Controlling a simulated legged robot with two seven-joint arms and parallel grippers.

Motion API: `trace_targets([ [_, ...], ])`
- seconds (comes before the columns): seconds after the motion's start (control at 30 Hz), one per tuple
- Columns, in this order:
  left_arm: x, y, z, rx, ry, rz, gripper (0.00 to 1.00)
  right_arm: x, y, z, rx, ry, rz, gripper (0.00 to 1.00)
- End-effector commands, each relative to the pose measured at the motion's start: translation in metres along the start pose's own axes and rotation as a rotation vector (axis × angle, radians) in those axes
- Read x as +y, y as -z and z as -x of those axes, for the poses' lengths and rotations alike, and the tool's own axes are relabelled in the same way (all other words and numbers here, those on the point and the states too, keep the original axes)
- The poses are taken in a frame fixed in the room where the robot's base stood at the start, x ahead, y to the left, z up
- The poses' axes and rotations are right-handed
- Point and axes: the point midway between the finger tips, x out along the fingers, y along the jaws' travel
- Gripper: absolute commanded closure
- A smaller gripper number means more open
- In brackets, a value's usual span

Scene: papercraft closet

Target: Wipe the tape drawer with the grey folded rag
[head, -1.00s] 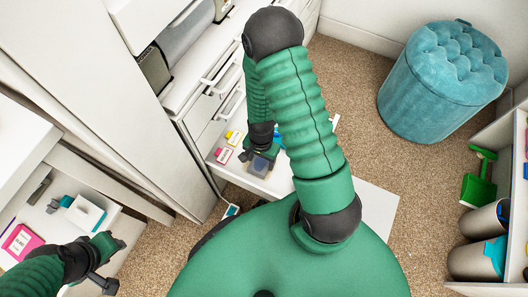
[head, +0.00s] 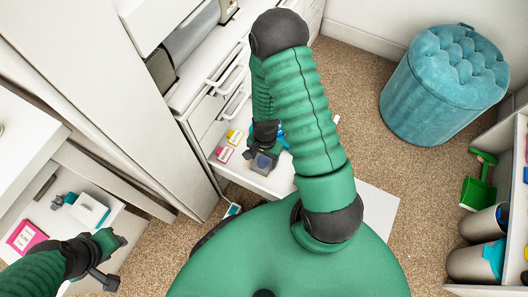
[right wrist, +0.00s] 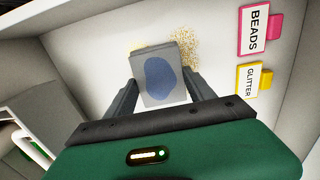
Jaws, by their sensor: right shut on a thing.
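The grey folded rag (right wrist: 178,90) has a dark blue patch on its face. My right gripper (head: 263,162) is shut on the rag, with its fingers (right wrist: 163,92) on either side of it in the right wrist view. It holds the rag low inside an open white drawer (head: 282,181); contact with the drawer floor is hard to tell. Gold-brown specks (right wrist: 186,48) lie on the white floor just beyond the rag. No tape label is readable. My left gripper (head: 113,262) is open and empty at the lower left.
Pink BEADS (right wrist: 257,30) and yellow GLITTER (right wrist: 251,80) labels sit at the drawer's right in the right wrist view. At the left, a lower drawer holds a pink-edged card (head: 26,238) and a white block (head: 88,210). A teal pouf (head: 445,85) stands on the carpet.

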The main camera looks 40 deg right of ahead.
Motion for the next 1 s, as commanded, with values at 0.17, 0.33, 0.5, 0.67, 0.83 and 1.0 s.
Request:
trace_targets([
  [0.17,0.0,0.001,0.003,0.0,0.0,0.0,0.64,0.019,0.002,0.001,-0.002,-0.004,-0.003,0.75],
  [0.33,0.0,0.001,0.006,0.0,0.0,0.0,0.64,0.013,0.001,0.002,0.0,-0.003,0.002,0.75],
  [0.5,0.0,0.003,0.011,0.0,0.0,0.0,0.64,-0.004,-0.001,0.004,-0.001,-0.002,0.003,0.75],
  [0.67,0.0,0.003,0.011,0.0,0.0,0.0,0.64,-0.003,-0.002,0.002,-0.002,-0.003,-0.002,0.75],
  [0.83,0.0,0.003,0.011,0.0,0.0,0.0,0.64,0.015,-0.002,0.001,-0.003,-0.004,-0.004,0.75],
  [1.0,0.0,0.003,0.012,0.0,0.0,0.0,0.64,0.018,-0.003,0.0,-0.002,-0.004,0.001,0.75],
])
